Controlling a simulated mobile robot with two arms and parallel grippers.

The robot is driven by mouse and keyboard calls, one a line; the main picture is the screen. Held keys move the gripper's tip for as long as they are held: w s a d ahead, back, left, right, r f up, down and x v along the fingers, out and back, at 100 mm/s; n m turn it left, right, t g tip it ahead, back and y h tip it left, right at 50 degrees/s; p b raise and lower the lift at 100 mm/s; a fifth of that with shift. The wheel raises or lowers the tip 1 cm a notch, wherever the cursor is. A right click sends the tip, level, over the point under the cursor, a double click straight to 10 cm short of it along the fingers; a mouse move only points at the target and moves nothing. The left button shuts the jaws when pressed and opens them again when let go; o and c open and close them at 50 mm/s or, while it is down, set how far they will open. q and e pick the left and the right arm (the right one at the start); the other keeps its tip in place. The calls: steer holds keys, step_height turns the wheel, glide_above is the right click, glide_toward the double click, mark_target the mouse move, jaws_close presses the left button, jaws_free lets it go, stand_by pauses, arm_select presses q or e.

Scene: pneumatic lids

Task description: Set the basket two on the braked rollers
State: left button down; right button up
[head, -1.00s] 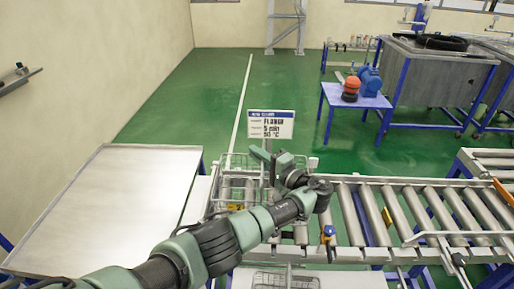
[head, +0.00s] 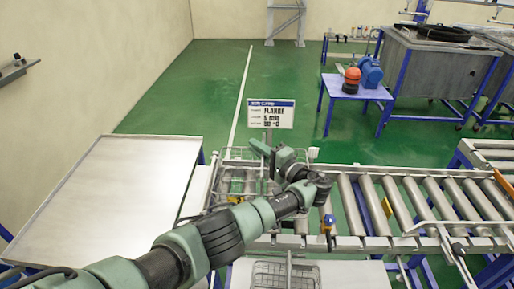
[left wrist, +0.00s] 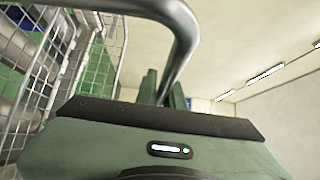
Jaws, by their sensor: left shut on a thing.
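A wire basket (head: 232,168) is at the left end of the roller conveyor, partly behind my left arm. My left gripper (head: 262,150) is at the basket's upper right side, below the sign. In the left wrist view the gripper's fingers (left wrist: 164,92) are shut on a bent metal tube handle (left wrist: 176,18), with the basket's wire mesh (left wrist: 62,62) close on the left. I cannot tell if the basket rests on the rollers (head: 352,205) or hangs just above them. A second wire basket (head: 284,272) is at the bottom edge, partly cut off. My right gripper is not in view.
A bare steel table (head: 105,200) stands left of the conveyor. Yellow and blue fittings (head: 329,221) sit at the conveyor's front rail. The rollers to the right are clear.

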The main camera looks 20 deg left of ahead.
arm_select(q)
steer(key=c, duration=1.5)
jaws_free()
steer(key=shift+o, duration=0.2)
steer(key=b+v, duration=0.3)
steer(key=v, duration=0.5)
